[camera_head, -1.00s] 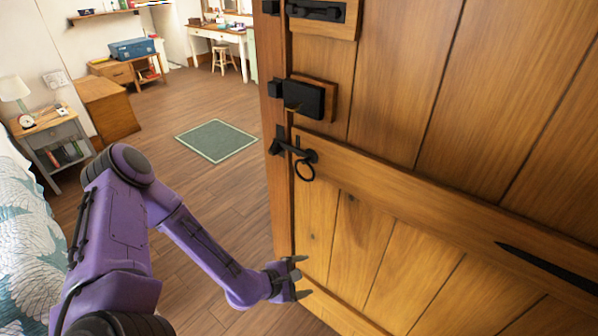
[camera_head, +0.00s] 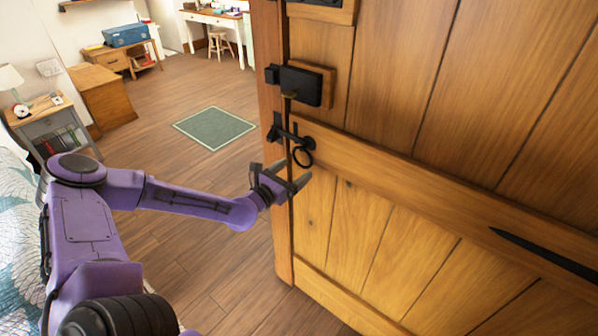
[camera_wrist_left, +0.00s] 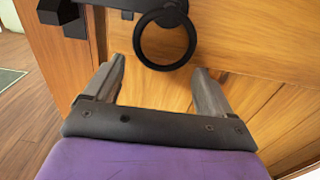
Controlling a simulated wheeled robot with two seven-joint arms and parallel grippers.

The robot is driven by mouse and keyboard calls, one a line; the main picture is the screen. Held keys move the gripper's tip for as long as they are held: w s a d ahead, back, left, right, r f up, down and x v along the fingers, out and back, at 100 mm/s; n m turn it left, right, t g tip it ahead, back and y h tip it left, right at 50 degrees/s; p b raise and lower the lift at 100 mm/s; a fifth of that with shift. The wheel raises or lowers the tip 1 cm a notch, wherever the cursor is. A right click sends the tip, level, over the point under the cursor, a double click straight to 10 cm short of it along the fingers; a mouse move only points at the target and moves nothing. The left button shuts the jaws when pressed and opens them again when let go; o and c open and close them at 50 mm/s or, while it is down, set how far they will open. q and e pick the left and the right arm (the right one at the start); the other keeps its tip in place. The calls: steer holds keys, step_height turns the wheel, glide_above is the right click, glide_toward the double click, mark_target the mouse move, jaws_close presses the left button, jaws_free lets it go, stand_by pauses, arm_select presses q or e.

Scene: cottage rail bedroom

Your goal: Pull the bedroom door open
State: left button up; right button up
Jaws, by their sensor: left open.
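The wooden bedroom door (camera_head: 390,110) fills the right of the head view, its left edge beside a wooden post. A black ring handle (camera_head: 303,156) hangs from a latch (camera_head: 290,138) near that edge. In the left wrist view the ring (camera_wrist_left: 164,38) hangs just beyond and above the gap between the fingers. My left gripper (camera_head: 288,176) is open and empty, just below the ring and in front of the door. In the left wrist view its two fingers (camera_wrist_left: 160,85) stand apart. My right gripper is not in view.
A black lock box (camera_head: 300,85) sits above the latch. A long black strap (camera_head: 540,252) crosses the door at the right. A bed (camera_head: 18,225) and a grey nightstand (camera_head: 52,128) stand at the left. A green rug (camera_head: 214,128) lies on the open floor.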

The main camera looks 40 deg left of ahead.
arm_select(q)
steer(key=w, duration=0.3)
steer(key=shift+d, duration=0.1)
